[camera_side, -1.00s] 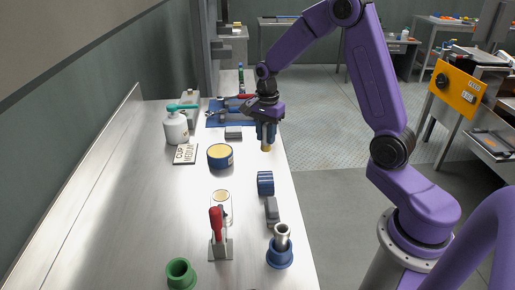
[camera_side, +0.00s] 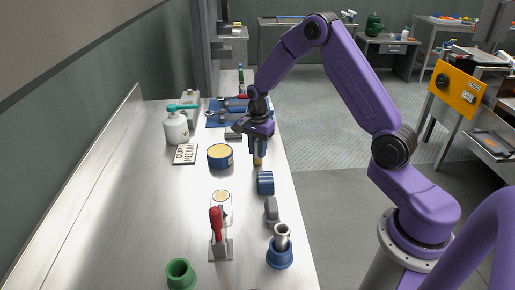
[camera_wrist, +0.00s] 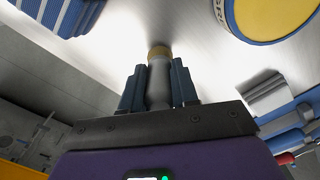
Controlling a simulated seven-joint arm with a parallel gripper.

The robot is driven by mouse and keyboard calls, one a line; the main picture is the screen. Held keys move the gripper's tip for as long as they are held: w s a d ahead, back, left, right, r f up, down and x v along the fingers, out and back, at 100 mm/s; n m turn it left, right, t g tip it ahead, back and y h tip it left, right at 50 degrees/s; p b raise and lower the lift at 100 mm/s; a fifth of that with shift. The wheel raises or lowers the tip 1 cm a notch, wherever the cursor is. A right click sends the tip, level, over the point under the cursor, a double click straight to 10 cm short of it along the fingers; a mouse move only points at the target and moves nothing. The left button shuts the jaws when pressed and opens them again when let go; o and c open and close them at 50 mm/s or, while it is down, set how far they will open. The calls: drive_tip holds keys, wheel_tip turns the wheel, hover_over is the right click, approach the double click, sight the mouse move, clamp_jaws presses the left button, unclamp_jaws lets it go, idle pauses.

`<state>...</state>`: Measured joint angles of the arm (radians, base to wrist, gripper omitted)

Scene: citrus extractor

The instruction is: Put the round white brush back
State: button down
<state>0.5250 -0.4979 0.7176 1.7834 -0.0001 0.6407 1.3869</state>
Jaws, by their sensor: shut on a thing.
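My gripper (camera_side: 257,148) is shut on a round brush with a pale grey body and a tan end (camera_side: 257,162). In the wrist view the fingers (camera_wrist: 158,90) close on both sides of the grey body (camera_wrist: 158,82), and the tan end points away from the palm. In the side view the brush hangs tan end down, roughly upright, near the bench's right edge. It is behind a blue ribbed block (camera_side: 265,183) and right of a round blue tub with a yellow top (camera_side: 219,156). I cannot tell whether the tan end touches the bench.
A grey block (camera_side: 271,210), a red-handled clamp (camera_side: 216,228), a blue cup with a metal tube (camera_side: 280,255) and a green cup (camera_side: 181,273) stand in front. The bench's left side is clear.

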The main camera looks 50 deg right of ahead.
drive_tip(key=shift+f, duration=0.2)
drive_tip(key=c, duration=0.9)
unclamp_jaws()
drive_tip(key=shift+o, duration=0.2)
wheel_tip(320, 180, up, 18)
drive_tip(key=f, duration=0.1)
drive_tip(key=s+a+r+n, duration=0.1)
drive_tip(key=s+a+n, duration=1.2)
drive_tip(key=s+f+n, duration=0.3)
drive_tip(key=s+n, duration=1.2)
drive_tip(key=s, duration=0.6)
drive_tip(key=shift+s+n, duration=0.3)
drive_tip(key=shift+n, duration=0.1)
